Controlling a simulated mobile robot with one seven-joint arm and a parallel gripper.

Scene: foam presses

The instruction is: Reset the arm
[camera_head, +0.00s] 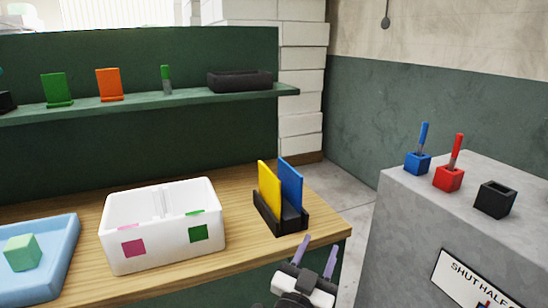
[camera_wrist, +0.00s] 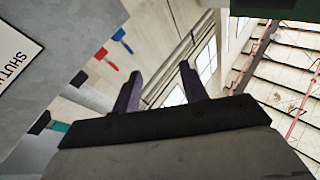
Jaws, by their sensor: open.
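My gripper (camera_head: 318,257) shows at the bottom of the head view, in front of the wooden table's right end. Its two purple fingers stand apart with nothing between them. In the wrist view, the same fingers (camera_wrist: 160,85) point up and away, open and empty. The wrist view is tilted, with the grey block, wall and windows beyond the fingers. The rest of my arm is mostly out of the head view.
A grey block (camera_head: 405,235) at right bears blue (camera_head: 417,163), red (camera_head: 448,179) and black (camera_head: 495,200) holders. On the table (camera_head: 245,180) are a black rack (camera_head: 285,222) with yellow and blue panels, a white bin (camera_head: 165,255) and a blue tray (camera_head: 60,275). A shelf (camera_head: 150,107) runs behind.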

